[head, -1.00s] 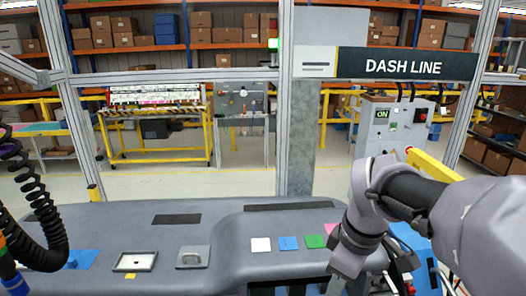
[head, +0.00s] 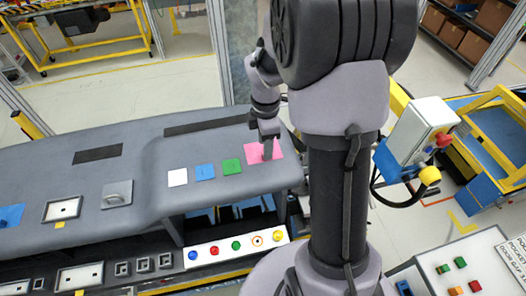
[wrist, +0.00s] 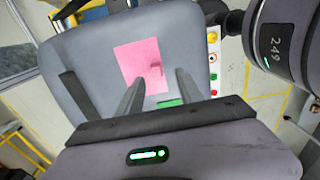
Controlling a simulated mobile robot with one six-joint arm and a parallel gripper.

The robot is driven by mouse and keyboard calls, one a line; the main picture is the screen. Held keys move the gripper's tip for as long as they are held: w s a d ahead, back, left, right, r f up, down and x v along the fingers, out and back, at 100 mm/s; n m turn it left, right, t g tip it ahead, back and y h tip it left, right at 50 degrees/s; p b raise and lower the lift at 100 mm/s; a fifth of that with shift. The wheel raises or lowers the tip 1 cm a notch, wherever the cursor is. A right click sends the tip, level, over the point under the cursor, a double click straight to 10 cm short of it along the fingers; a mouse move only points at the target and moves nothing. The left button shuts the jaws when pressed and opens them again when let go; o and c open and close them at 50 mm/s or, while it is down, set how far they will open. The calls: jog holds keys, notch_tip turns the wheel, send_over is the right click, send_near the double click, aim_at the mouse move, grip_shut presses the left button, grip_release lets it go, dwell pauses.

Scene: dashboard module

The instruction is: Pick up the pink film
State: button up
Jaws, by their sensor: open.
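The pink film (head: 262,152) is a flat pink sheet near the right end of the grey dashboard top. It also shows in the wrist view (wrist: 137,62), lying flat beyond my fingertips. My gripper (head: 268,148) is over the film in the head view, and its tip hides part of the sheet. In the wrist view my gripper (wrist: 161,84) has its two dark fingers apart, with nothing between them. I cannot tell exactly how high the fingers are above the film.
Green (head: 231,166), blue (head: 204,173) and white (head: 177,178) squares lie in a row left of the film. A black slot (head: 205,126) runs behind them. Coloured buttons (head: 236,245) sit on a white panel in front, below the dashboard's edge.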

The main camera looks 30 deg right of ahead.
aim_at(254, 152)
jog(key=f, duration=0.4)
jog(key=shift+w+d, duration=0.25)
jog(key=shift+w, duration=0.15)
jog(key=shift+s, duration=0.1)
jog(key=shift+s+a, duration=0.1)
jog(key=shift+a, duration=0.05)
jog(key=c, duration=0.3)
grip_shut()
jog(key=shift+r, duration=0.1)
